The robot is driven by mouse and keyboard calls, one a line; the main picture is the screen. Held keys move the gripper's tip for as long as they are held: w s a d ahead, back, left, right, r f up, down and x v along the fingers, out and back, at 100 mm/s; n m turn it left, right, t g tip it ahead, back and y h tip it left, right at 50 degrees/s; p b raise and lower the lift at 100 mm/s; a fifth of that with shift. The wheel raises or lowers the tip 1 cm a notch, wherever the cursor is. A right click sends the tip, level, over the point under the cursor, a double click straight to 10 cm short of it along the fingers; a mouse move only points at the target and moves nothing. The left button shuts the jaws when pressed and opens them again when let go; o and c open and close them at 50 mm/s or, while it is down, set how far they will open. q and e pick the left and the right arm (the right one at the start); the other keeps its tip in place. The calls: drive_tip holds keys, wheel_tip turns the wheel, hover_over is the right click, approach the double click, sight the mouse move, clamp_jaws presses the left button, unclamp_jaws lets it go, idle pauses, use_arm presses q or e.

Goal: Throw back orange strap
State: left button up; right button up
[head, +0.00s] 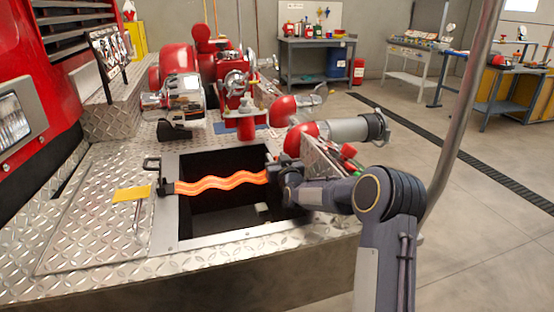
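The orange strap (222,182) is wavy and stretches across the dark open well (215,220) in the bumper deck. Its left end meets a black fastener (165,186) at the well's left rim. Its right end reaches my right gripper (277,175), which is at the well's right side. The fingers overlap the strap's end, but they are dark and small, so I cannot tell whether they are shut on it. My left gripper is not in view.
Red and silver pump fittings (238,95) stand behind the well. A large hose coupling (350,130) lies to its right. A yellow plate (132,194) is on the diamond-plate deck (90,225) to the left. A grey pole (462,120) rises at right.

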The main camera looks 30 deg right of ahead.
drive_tip(key=shift+c, duration=0.4)
clamp_jaws()
drive_tip(key=shift+r, duration=0.1)
